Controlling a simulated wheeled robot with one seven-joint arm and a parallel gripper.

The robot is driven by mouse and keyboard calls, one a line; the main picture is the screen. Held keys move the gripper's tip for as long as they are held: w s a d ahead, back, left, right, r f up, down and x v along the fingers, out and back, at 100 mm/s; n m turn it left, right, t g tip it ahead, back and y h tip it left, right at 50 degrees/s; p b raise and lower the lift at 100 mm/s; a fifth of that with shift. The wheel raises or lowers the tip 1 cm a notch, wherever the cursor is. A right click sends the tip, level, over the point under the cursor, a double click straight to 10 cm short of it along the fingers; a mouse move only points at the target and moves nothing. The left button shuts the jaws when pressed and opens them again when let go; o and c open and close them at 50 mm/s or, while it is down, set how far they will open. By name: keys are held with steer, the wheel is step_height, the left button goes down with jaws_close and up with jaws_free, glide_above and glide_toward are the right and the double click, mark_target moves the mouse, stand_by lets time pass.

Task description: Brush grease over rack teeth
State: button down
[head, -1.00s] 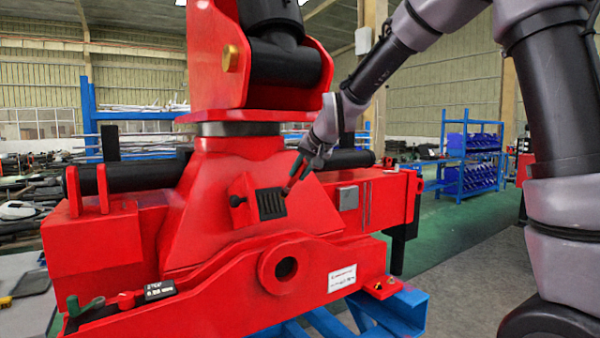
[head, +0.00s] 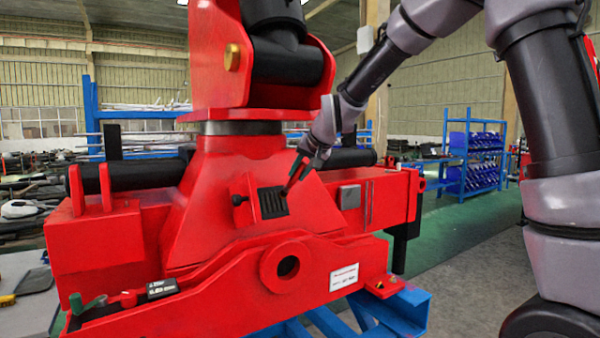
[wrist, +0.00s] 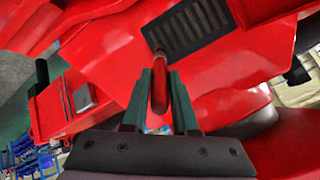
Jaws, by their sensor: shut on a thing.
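The rack teeth are a dark ribbed patch (head: 273,202) on the sloping front of the red crane stand. They also show at the top of the wrist view (wrist: 190,28). My gripper (head: 300,168) is at the right of the patch, pointing down and left. In the wrist view my gripper (wrist: 160,92) is shut on a red-handled brush (wrist: 159,88). The brush's dark tip is at the lower edge of the ribbed patch; I cannot tell whether it touches. Its bristles are mostly hidden, and no grease can be made out.
A dark knob (head: 238,200) sticks out left of the patch. A small label box (head: 161,289) and a green-ended tool (head: 76,303) lie on the stand's lower left ledge. A blue shelf (head: 472,158) stands back right, with clear floor before it.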

steer(key=shift+s+a, duration=3.8)
steer(key=shift+a, duration=1.8)
steer(key=shift+w+d+f, duration=0.2)
steer(key=shift+w+d, duration=1)
steer(key=shift+d, duration=0.7)
steer(key=shift+w+d+f, duration=0.25)
steer(key=shift+w+d, duration=1)
steer(key=shift+d, duration=0.7)
steer(key=shift+w+d+f, duration=0.2)
steer(key=shift+w+d, duration=1)
steer(key=shift+d, duration=0.7)
steer(key=s+a+f, duration=0.1)
steer(key=s+a, duration=0.7)
steer(key=a, duration=0.3)
steer(key=shift+f, duration=0.15)
